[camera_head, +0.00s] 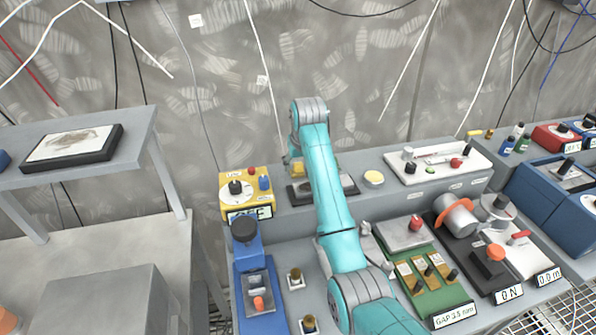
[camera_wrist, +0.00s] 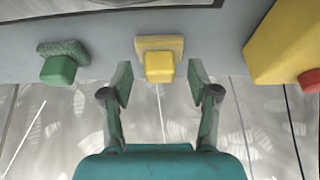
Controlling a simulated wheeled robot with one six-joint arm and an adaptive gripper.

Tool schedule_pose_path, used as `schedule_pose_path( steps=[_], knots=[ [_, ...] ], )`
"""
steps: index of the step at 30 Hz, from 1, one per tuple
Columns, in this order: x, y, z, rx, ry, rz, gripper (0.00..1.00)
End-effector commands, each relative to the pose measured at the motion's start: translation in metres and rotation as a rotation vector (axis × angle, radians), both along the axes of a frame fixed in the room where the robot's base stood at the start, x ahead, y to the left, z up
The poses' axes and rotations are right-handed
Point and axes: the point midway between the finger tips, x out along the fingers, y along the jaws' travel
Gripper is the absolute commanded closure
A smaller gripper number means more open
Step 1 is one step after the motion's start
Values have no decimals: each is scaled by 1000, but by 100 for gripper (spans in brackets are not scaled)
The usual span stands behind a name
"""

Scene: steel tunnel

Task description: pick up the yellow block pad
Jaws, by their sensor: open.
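The yellow block pad (camera_wrist: 159,66) shows in the middle of the wrist view, a small block on a wider, flat yellow base on the grey shelf. My gripper (camera_wrist: 160,80) is open, with one finger on each side of the block and a gap on both sides. In the head view a small part of the yellow block (camera_head: 297,169) shows beside my turquoise arm. The arm hides most of my gripper there. A green block (camera_wrist: 60,68) on a green pad sits to the left in the wrist view.
A yellow control box (camera_head: 245,195) with a red button (camera_wrist: 309,80) stands close beside the block. A dark tray (camera_head: 300,193) lies in front of it. The grey wall (camera_head: 220,70) rises behind.

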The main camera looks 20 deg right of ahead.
Motion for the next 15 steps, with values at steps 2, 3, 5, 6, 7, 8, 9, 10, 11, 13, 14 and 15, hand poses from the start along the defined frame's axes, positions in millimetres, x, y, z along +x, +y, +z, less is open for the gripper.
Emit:
schedule_pose_path(
  steps=[2,3,5,6,7,8,9,10,11,13,14,15],
  knots=[
    [2,0,-6,0,1,0,40],
    [3,0,-8,0,0,0,40],
    [4,0,-8,0,-1,0,40],
    [4,0,-9,0,-1,0,40],
    [4,0,-8,0,-1,0,40],
    [4,0,-8,0,-1,0,40],
    [4,0,-8,0,-1,0,40],
    [4,0,-8,0,-1,0,40],
    [4,0,-8,0,-1,0,45],
    [4,0,-8,0,-1,0,62],
    [3,0,-8,0,0,0,70],
    [3,0,-8,0,0,0,80]
  ],
)
